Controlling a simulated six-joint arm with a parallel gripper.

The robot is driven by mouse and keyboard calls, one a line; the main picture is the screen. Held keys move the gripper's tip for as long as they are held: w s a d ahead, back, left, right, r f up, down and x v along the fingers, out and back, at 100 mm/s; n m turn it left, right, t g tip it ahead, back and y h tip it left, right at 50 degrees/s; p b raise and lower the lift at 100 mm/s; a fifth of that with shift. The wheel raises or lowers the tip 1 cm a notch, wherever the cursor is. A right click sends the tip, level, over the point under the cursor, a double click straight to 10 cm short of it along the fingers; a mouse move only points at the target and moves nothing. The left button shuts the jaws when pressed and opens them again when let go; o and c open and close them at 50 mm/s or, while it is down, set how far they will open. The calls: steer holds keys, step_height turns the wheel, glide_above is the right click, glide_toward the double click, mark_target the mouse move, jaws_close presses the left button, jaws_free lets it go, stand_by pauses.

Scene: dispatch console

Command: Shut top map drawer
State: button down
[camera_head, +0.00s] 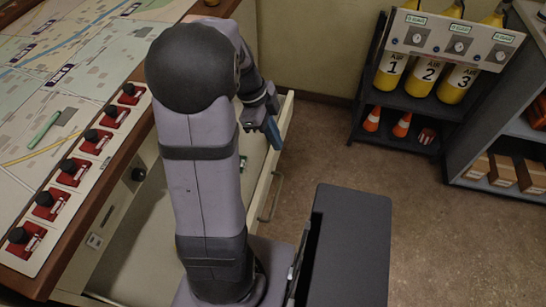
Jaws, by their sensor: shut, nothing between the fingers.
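The top map drawer (139,253) is pulled out from under the map table, and its pale inside shows on both sides of my arm. Its front panel (264,180) faces right, with a bar handle (275,196) on its outer side. My gripper (274,132) is shut and empty, at the far part of the drawer's front edge. I cannot tell whether it touches the panel. My arm hides the middle of the drawer. A small green thing shows inside it beside my arm.
The map table (75,55) carries a row of red switches (71,172) and a green marker (43,130). A black rack with yellow air cylinders (427,75) and orange cones stands at the back right. Shelves with boxes (502,170) stand far right.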

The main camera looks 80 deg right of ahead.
steer(key=shift+f, duration=0.1)
glide_above(273, 173)
steer(key=s, duration=0.1)
step_height(273, 173, down, 9)
steer(key=shift+f+p, duration=0.1)
steer(key=shift+p, duration=0.3)
steer(key=shift+w, duration=0.5)
steer(key=w+b, duration=0.1)
steer(key=w, duration=1.4)
steer(key=shift+b, duration=0.4)
steer(key=shift+s, duration=0.1)
